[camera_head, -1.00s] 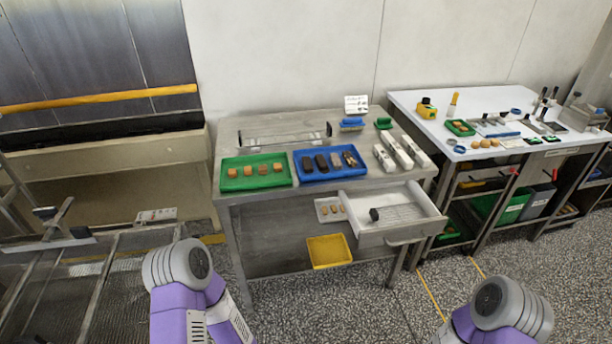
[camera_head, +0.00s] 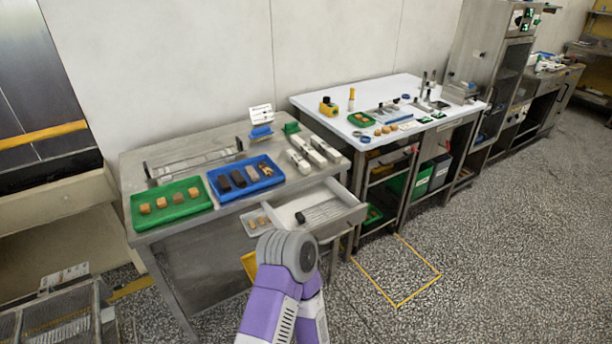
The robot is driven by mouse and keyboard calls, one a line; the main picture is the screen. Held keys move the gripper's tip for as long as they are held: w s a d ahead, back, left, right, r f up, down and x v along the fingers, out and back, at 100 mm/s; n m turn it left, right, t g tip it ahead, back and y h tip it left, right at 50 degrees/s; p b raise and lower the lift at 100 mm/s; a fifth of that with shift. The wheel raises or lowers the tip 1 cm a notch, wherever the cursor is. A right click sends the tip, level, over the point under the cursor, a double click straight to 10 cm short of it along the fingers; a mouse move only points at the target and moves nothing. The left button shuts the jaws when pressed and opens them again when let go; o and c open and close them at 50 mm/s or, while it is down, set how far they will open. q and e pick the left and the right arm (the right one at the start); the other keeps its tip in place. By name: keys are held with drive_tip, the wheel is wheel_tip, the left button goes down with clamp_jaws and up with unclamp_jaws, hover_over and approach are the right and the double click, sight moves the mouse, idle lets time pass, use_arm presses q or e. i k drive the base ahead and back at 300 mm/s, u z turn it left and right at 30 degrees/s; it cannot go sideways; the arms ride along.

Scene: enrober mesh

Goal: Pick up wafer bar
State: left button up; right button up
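A green tray (camera_head: 137,211) on the steel table holds several small tan blocks (camera_head: 161,202) in a row, which look like plain wafer bars. A blue tray (camera_head: 216,195) beside it holds dark bars (camera_head: 238,179) and, at its right end, lighter brown pieces (camera_head: 265,168). I cannot tell for sure which piece is the wafer bar. Neither gripper is in view. Only one of my purple and grey arms shows, at the bottom centre, in front of the table.
The table's white drawer (camera_head: 352,210) stands open, with a small dark item and a rack inside. White boxes (camera_head: 313,148) stand at the table's right. A white-topped bench (camera_head: 325,94) with tools is further right. Speckled floor (camera_head: 480,260) at right is clear.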

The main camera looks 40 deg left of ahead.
sight(224, 182)
drive_tip(key=z, duration=0.7)
drive_tip(key=i, duration=1.9)
drive_tip(key=u, duration=3.95)
